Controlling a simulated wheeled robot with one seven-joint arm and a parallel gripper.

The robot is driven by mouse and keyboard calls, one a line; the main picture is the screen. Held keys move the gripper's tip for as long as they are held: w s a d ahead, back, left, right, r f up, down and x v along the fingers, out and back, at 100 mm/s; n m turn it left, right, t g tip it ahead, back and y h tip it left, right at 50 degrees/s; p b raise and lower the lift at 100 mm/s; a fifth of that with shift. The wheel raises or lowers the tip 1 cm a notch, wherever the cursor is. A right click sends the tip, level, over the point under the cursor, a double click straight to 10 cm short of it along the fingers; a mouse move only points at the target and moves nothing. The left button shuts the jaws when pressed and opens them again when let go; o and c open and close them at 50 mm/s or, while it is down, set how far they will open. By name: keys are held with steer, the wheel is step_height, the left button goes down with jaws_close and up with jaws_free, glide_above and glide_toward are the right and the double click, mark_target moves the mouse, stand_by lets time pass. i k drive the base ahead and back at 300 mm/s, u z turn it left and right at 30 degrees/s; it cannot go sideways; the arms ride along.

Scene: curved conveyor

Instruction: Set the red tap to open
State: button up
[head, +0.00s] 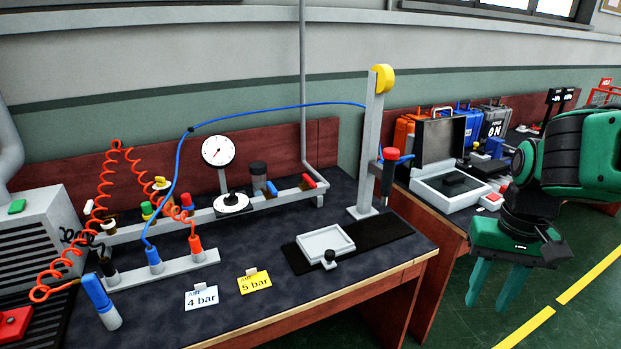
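A small red tap handle (309,181) sits at the right end of the grey rail (265,203) on the dark bench. It appears to lie along the rail; I cannot tell from here whether it is open or shut. A smaller red knob (187,200) stands farther left on the same rail. My gripper (487,305) hangs at the right of the head view, in front of and beyond the bench's right edge. Its two green fingers point down, apart and empty, far from the red tap.
A grey post (371,145) with a hanging red-and-black tool (388,172) stands right of the tap. A dial gauge (218,149), coiled red hoses (103,195) and a blue hose (270,108) crowd the left. A small tray (325,243) lies in front.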

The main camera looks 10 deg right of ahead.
mark_target(305, 180)
steer(key=i, duration=0.95)
